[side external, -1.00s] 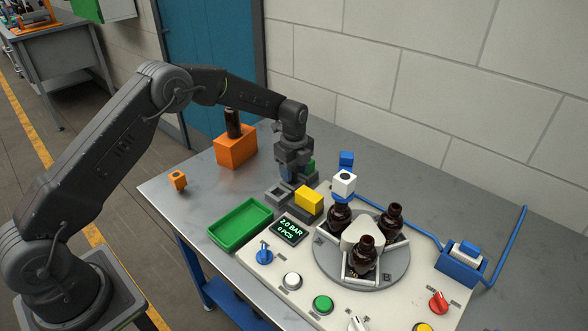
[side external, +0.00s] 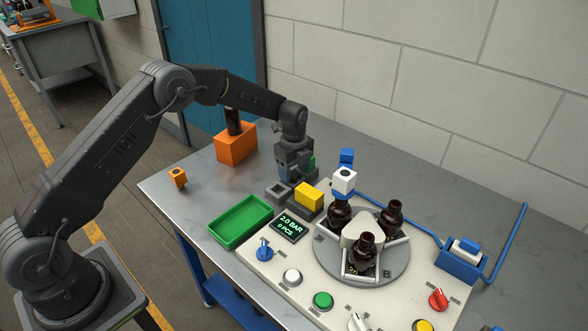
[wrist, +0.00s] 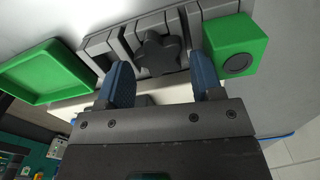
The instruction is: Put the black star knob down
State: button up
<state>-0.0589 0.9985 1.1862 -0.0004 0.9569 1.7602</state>
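The black star knob (wrist: 162,57) lies at the grey slotted rack (wrist: 194,22), seen in the wrist view between and beyond my fingertips. My gripper (wrist: 164,72) is open, with a blue finger on each side of the knob and a visible gap to it on both sides. In the side view my gripper (side external: 297,175) points down low over the rack at the back of the table. The knob is hidden there behind the gripper.
A green block (wrist: 230,45) stands close to my right finger in the wrist view. A yellow block (side external: 309,196) and green tray (side external: 241,221) are near the rack. Brown bottles (side external: 391,218) stand on a round turntable to the right. An orange block (side external: 236,149) stands behind left.

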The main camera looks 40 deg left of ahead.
aim_at(294, 175)
notch_tip(294, 175, up, 14)
jog(key=s+d+r+n+t, duration=0.1)
jog(key=s+r+n+t, duration=0.1)
jog(key=s+r+n, duration=0.5)
jog(key=s+d+r+n+t, duration=0.1)
jog(key=s+r+n, duration=0.2)
jog(key=s+r, duration=0.65)
jog(key=s+f+n+t, duration=0.1)
jog(key=s+n, duration=0.3)
jog(key=s, duration=0.5)
jog(key=s+d+f+n+t, duration=0.1)
jog(key=s+f+n, duration=0.3)
jog(key=s, duration=0.6)
jog(key=shift+s+d+n+t, duration=0.15)
jog(key=shift+s+n+t, duration=0.15)
jog(key=shift+n, duration=0.5)
